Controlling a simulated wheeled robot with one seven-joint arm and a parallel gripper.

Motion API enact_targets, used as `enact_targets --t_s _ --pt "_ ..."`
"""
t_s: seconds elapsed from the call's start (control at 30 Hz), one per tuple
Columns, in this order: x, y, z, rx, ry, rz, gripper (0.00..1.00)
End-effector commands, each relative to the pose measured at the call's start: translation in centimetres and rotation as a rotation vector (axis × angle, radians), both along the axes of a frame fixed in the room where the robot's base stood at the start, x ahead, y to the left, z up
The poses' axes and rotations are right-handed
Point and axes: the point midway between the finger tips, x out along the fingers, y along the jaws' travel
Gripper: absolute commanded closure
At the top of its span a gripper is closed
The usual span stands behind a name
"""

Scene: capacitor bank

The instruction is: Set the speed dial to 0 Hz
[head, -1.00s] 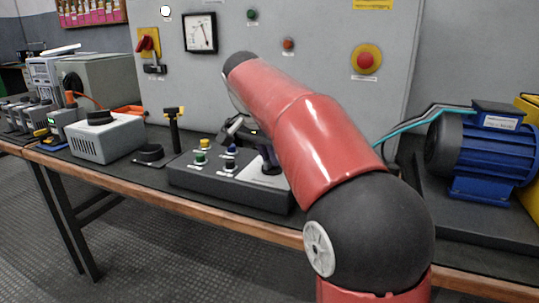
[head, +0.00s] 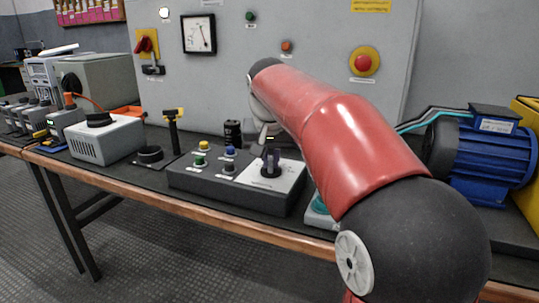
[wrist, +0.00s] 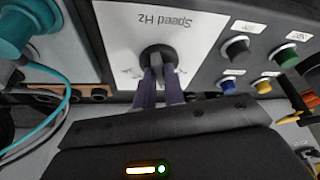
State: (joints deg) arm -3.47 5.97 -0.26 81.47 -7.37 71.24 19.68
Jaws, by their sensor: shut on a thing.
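The speed dial is a dark round knob (wrist: 157,56) on a white plate marked "Speed Hz" (wrist: 165,25) in the wrist view. In the head view the white plate (head: 287,178) is at the right end of the dark control box. My gripper (wrist: 162,76) has its two purple-grey fingers shut on the knob, one on each side of its raised grip. In the head view my gripper (head: 271,160) reaches down onto the dial. The fingers cover part of the knob, and its pointer setting cannot be read.
Several coloured push buttons (head: 201,160) sit on the box left of the dial. A black cylinder (head: 233,132) stands behind the box. A teal-topped device (head: 320,207) is close on the right, and a blue motor (head: 490,150) stands farther right.

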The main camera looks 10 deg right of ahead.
Motion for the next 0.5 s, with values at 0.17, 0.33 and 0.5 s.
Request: enact_targets --t_s 0.17,0.33,0.5 --pt "-0.07 -0.29 0.25 0.001 0.001 0.163 1.0" --pt "-0.05 -0.44 0.27 0.002 -0.001 0.319 1.0" --pt "-0.02 -0.59 0.2 0.002 0.0 0.459 1.0"
